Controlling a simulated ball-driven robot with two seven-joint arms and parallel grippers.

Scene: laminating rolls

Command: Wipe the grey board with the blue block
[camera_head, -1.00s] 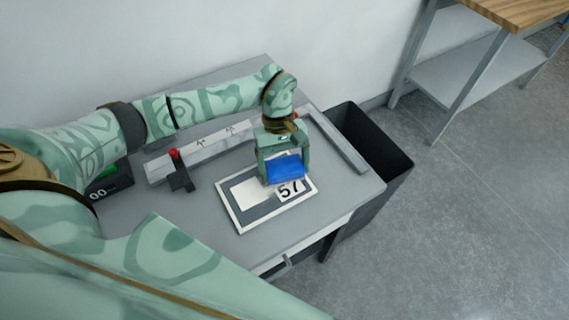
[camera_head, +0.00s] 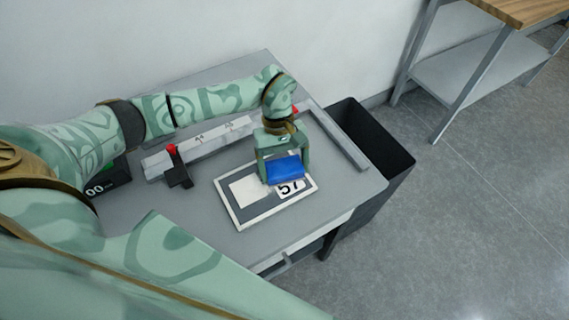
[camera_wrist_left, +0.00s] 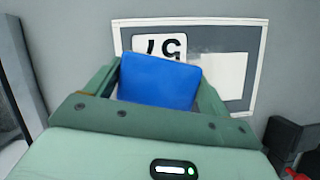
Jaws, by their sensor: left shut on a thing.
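My left gripper (camera_head: 284,172) is shut on the blue block (camera_head: 286,168) over the right part of the board. In the left wrist view the blue block (camera_wrist_left: 159,80) sits between the fingers of the left gripper (camera_wrist_left: 158,95) and covers part of the board (camera_wrist_left: 226,40). Whether the block touches the board is hidden. My right gripper is not in view.
A long grey bar (camera_head: 207,147) with red-topped black stops lies behind the board. Another bar (camera_head: 338,139) runs along the table's right side. A black bin (camera_head: 385,190) stands on the floor to the right. The table's front right is clear.

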